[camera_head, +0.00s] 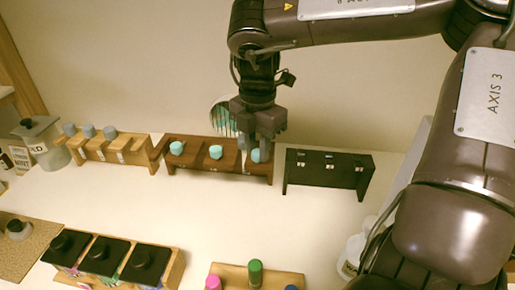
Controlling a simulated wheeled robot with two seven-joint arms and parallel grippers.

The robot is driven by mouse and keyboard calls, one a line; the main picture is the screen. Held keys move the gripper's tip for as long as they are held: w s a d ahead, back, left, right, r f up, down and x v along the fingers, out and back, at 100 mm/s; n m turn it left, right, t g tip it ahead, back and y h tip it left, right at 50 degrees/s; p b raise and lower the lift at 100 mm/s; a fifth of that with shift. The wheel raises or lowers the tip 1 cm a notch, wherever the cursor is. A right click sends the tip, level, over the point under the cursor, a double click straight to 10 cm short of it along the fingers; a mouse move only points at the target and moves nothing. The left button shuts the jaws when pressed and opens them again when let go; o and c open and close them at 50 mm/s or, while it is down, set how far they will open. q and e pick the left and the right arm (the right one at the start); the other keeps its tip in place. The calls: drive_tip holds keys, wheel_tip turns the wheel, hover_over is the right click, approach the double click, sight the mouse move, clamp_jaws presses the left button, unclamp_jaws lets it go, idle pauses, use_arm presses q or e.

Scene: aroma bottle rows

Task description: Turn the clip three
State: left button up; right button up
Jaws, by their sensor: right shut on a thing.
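A reddish-brown wooden rack (232,172) stands at the back of the white table and bears three teal caps in a row: a left one (177,147), a middle one (215,152) and a right one (257,157). My right gripper (256,148) reaches down from above over the right cap and is shut on it. The fingers partly cover this cap, so its exact turn cannot be told. The rack carries small labels too small to read. My left gripper is not in view.
A light wooden rack (110,153) with grey-blue caps stands left, beside a clear lidded jar (52,157). A black rack (328,155) stands right. The middle table (210,215) is clear.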

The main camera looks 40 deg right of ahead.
sight(257, 151)
drive_tip(key=shift+w+r+m+b, duration=0.1)
drive_tip(key=shift+m+b, duration=0.2)
drive_tip(key=shift+m, duration=0.9)
drive_tip(key=o, duration=1)
drive_tip(key=shift+r, duration=3.85)
